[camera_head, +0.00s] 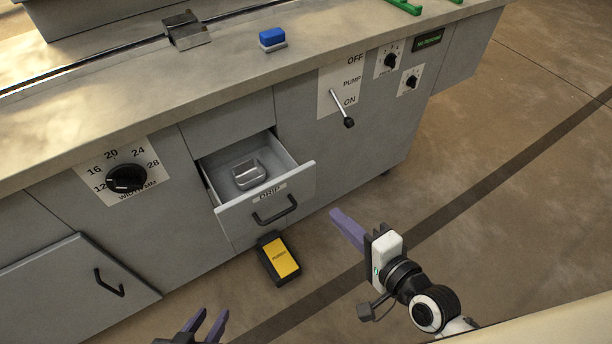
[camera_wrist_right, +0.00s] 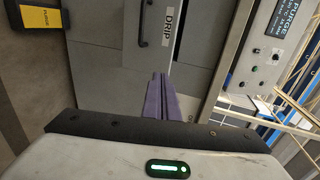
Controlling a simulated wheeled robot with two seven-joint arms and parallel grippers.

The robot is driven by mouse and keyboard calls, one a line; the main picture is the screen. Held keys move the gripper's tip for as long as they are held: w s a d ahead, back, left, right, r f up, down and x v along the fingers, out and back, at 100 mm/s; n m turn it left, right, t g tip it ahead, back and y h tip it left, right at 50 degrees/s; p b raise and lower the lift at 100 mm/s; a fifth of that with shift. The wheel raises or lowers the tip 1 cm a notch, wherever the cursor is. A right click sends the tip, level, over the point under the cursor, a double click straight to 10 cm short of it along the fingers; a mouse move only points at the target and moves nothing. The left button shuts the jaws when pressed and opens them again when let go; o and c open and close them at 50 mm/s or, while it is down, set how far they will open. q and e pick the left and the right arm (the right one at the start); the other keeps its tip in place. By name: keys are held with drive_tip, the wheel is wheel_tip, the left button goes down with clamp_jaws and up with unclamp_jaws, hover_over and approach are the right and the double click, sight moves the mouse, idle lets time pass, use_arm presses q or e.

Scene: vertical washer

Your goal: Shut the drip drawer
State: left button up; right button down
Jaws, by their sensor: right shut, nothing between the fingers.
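The drip drawer (camera_head: 238,216) stands pulled out of the grey machine front in the head view, its label and black handle (camera_head: 275,211) facing me. A small clear dish (camera_head: 248,174) sits inside it. In the right wrist view the drawer front (camera_wrist_right: 182,50) shows sideways, with its handle (camera_wrist_right: 143,24) ahead of the fingers. My right gripper (camera_head: 347,228) is shut and empty, to the right of the drawer front and apart from it in the head view. My left gripper (camera_head: 207,322) is at the bottom edge, its two purple fingers apart, with nothing seen between them.
A yellow-topped black pedal (camera_head: 281,259) stands on the floor below the drawer. A width dial (camera_head: 126,178) and a cabinet door (camera_head: 70,288) are to the left. The pump lever (camera_head: 342,109) juts out to the right. The floor right of the drawer is clear.

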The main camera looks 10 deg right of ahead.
drive_tip(key=b, duration=0.1)
approach(299, 177)
drive_tip(key=w+f, duration=0.2)
use_arm(q)
drive_tip(key=shift+d+f, duration=0.25)
drive_tip(key=shift+f, duration=0.05)
use_arm(e)
drive_tip(key=shift+w+a+r, duration=0.1)
drive_tip(key=shift+w+a, duration=0.5)
drive_tip(key=shift+w, duration=0.2)
drive_tip(key=shift+w+a+r, duration=0.1)
drive_tip(key=shift+w+a, duration=0.45)
drive_tip(key=shift+w, duration=0.3)
use_arm(q)
drive_tip(key=shift+f, duration=0.1)
use_arm(e)
drive_tip(key=shift+w, duration=0.1)
